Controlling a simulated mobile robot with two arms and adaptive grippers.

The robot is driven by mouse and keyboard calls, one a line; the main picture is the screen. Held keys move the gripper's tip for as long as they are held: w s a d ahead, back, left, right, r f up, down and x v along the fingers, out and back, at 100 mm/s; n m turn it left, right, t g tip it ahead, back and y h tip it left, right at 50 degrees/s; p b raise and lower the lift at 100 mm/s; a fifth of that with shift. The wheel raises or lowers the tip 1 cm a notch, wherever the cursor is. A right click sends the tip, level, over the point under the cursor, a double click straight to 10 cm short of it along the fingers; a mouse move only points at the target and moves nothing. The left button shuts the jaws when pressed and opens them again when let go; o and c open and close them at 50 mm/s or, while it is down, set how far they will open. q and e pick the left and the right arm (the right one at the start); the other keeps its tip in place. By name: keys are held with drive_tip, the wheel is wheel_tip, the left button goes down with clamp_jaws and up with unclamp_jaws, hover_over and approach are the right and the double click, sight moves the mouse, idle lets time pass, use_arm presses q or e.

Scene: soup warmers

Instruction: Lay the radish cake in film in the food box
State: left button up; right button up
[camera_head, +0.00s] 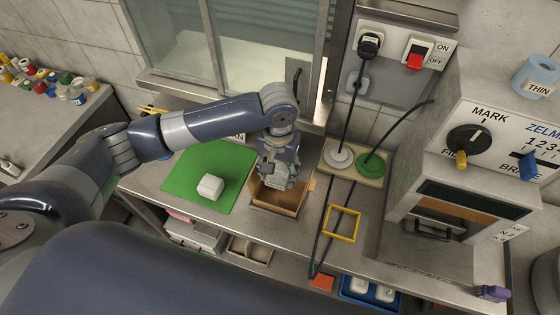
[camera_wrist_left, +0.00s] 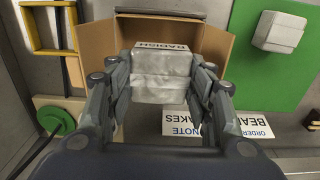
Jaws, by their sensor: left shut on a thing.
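My left gripper (camera_head: 276,180) is shut on a white, film-wrapped block, the radish cake (camera_wrist_left: 160,75). The black word RADISH shows on the cake's face in the left wrist view, where the fingers (camera_wrist_left: 160,95) press on both its sides. The open brown cardboard food box (camera_head: 276,208) stands on the counter beneath the gripper. In the left wrist view the box (camera_wrist_left: 97,42) lies behind and around the cake. I cannot tell how far the cake is below the rim. The gripper hides much of the box's inside. My right gripper is not in view.
Another white block (camera_head: 210,187) lies on a green mat (camera_head: 185,170) left of the box. An order note (camera_wrist_left: 185,123) lies by the box. Right of it are a yellow square frame (camera_head: 342,224), black cables and a grey machine (camera_head: 430,215).

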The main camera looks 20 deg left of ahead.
use_arm(q)
drive_tip(key=shift+f, duration=0.15)
drive_tip(key=shift+d, duration=0.15)
drive_tip(key=shift+r+p, duration=0.25)
drive_tip(key=shift+p, duration=0.7)
drive_tip(key=b, duration=0.3)
hover_over(280, 198)
wheel_tip(280, 198, down, 8)
drive_tip(key=shift+f, duration=1)
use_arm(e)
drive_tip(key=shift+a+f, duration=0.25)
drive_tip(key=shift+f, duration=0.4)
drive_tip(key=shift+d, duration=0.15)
